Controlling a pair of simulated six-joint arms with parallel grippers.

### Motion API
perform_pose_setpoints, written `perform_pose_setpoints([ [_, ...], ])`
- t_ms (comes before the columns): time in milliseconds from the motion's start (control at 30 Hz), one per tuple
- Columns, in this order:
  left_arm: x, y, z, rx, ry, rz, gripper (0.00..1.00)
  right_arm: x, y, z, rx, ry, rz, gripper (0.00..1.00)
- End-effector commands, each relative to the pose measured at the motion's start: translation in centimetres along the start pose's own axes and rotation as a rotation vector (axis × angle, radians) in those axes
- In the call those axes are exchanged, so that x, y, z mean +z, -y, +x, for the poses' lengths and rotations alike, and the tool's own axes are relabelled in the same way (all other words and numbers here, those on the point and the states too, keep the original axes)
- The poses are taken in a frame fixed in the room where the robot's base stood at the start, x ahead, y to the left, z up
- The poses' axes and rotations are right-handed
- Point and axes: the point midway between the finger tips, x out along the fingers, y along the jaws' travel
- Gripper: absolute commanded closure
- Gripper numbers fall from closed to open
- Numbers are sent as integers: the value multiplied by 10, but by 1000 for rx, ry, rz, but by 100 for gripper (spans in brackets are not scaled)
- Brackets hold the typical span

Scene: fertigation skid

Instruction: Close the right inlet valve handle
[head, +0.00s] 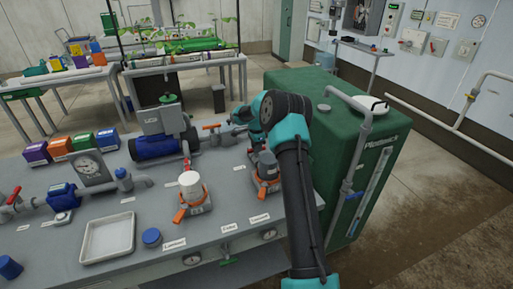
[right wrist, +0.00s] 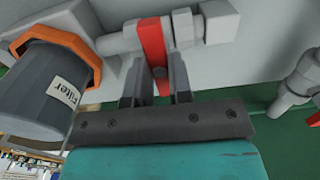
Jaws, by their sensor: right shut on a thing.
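A red valve handle (right wrist: 152,45) on a light grey pipe fitting shows in the right wrist view. My right gripper (right wrist: 158,75) is shut on this handle, with one dark finger on each side of it. The handle points down the picture, between the fingers. In the head view my right arm comes in from the lower right and bends over to the skid top. There the held handle is mostly hidden behind the arm and gripper. My left gripper is not in view.
A grey filter housing with an orange collar (right wrist: 42,88) stands close to the gripper. The green tank (head: 345,130) is right of my arm. A blue pump (head: 152,146), another red-handled valve (head: 212,127), and a white tray (head: 108,238) are further left. A wide floor area is clear at right.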

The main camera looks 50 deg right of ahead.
Motion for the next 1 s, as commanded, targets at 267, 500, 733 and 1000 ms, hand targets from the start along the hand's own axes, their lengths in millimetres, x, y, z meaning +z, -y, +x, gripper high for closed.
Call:
perform_pose_setpoints([
  [267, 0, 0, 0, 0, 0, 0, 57, 0, 0, 0, 0, 1, 2, 79],
  [500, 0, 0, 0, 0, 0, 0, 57, 0, 0, 0, 0, 1, 1, 56],
  [733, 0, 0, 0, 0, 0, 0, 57, 0, 0, 0, 0, 0, 0, 55],
  [1000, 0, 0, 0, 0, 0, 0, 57, 0, 1, -17, -3, 0, 0, 55],
])
